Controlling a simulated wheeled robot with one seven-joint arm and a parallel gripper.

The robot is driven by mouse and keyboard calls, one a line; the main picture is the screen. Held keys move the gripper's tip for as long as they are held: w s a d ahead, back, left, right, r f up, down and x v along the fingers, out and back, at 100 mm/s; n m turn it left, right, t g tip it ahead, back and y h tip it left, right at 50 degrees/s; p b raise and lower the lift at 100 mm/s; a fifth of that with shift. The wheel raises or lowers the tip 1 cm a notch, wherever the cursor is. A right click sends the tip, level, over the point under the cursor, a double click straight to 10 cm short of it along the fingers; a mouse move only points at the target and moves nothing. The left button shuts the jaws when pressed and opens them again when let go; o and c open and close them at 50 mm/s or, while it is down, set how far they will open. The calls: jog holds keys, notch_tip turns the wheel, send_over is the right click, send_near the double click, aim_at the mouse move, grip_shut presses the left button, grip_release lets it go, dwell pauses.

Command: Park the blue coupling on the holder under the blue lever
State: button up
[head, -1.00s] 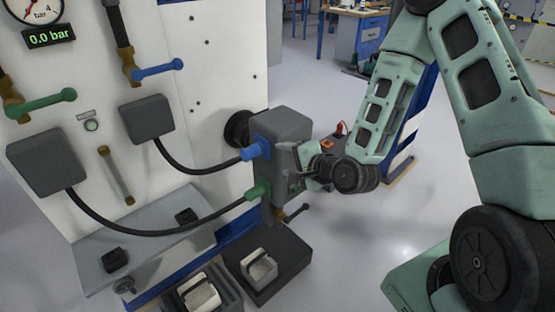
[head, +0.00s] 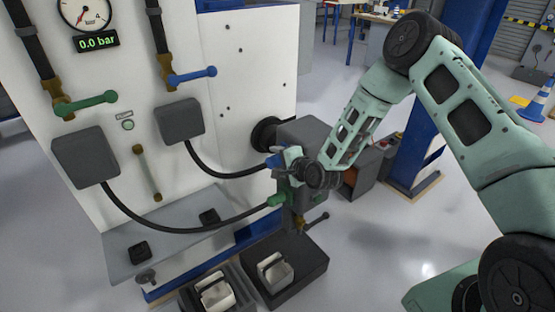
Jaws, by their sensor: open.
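The blue coupling (head: 273,161) sits on the side of the grey block (head: 308,135), at the end of a black hose. My gripper (head: 285,160) is open at the blue coupling, with its fingers partly in front of it. I cannot tell whether they touch it. The blue lever (head: 192,76) is on the white panel at upper left. Below it is a grey box (head: 180,121) from which the hose comes.
A green coupling (head: 277,199) sits on the same block below the blue one, its hose hanging across the shelf. A green lever (head: 85,104) is at left. A gauge reads 0.0 bar (head: 97,41). Dark trays (head: 307,277) with pale parts stand on the floor in front.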

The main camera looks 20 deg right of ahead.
jog(key=shift+w+a+f, duration=0.15)
jog(key=shift+w, duration=0.25)
jog(key=c, duration=1.2)
jog(key=shift+o, duration=0.2)
jog(key=shift+s+a, duration=0.1)
jog(key=shift+a, duration=0.15)
jog(key=shift+s+a, duration=0.3)
jog(key=shift+a, duration=0.7)
jog(key=shift+s+a, duration=0.3)
jog(key=shift+a, duration=0.65)
jog(key=shift+s+a, duration=0.1)
jog(key=shift+a, duration=0.05)
